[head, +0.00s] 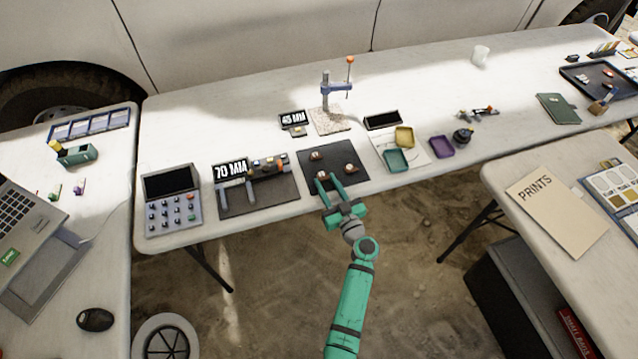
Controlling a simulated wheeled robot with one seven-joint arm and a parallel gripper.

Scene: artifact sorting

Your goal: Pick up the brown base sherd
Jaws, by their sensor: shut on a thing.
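My gripper (328,179) reaches over the dark mat (310,172) at the front edge of the middle table. Its two green fingers are shut on a small brownish piece, the brown base sherd (321,174), at the fingertips. The sherd is small and partly covered by the fingers, so its shape is hard to make out. I cannot tell whether it still touches the mat. Other small brown sherds lie on the same mat, one at the upper left (316,155) and one to the right of the fingers (350,168).
A device with a 70 MM display (230,171) stands left of the mat. Teal (396,160), yellow (404,136) and purple (441,147) trays stand to the right.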

